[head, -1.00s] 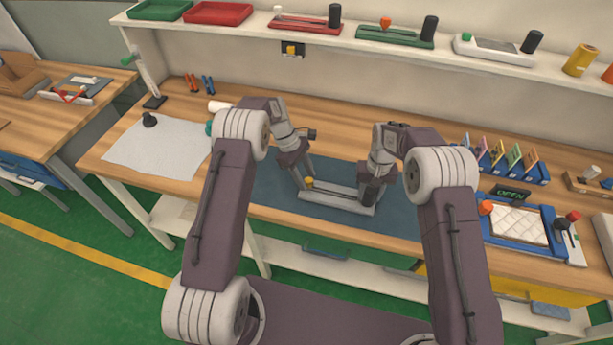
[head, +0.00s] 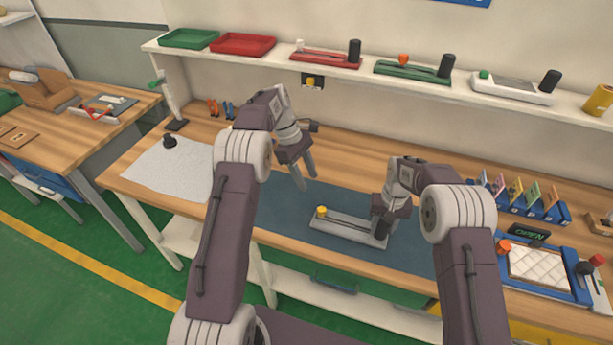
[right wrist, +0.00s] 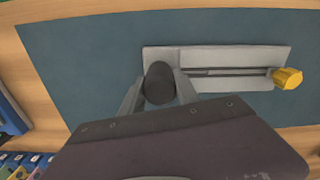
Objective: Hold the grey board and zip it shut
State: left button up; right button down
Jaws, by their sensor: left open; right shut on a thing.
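The grey board (head: 338,233) lies on the blue mat on the workbench, with a dark slot along it. A yellow knob (head: 321,211) stands at its left end in the head view. In the right wrist view the board (right wrist: 222,57) has the yellow knob (right wrist: 287,78) at its right end. My right gripper (head: 382,228) is shut on the black cylindrical handle (right wrist: 158,84) at the board's other end. My left gripper (head: 303,179) is open and empty, above the mat and beyond the board's yellow-knob end, apart from it.
The blue mat (head: 275,210) has free room around the board. A grey sheet (head: 170,168) lies at the left. A blue tray with a white quilted pad (head: 538,265) is at the right. A shelf (head: 290,55) with similar red, green and white boards runs along the back.

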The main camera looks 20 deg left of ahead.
jog(key=c, duration=0.8)
grip_release()
jog(key=shift+r, duration=0.15)
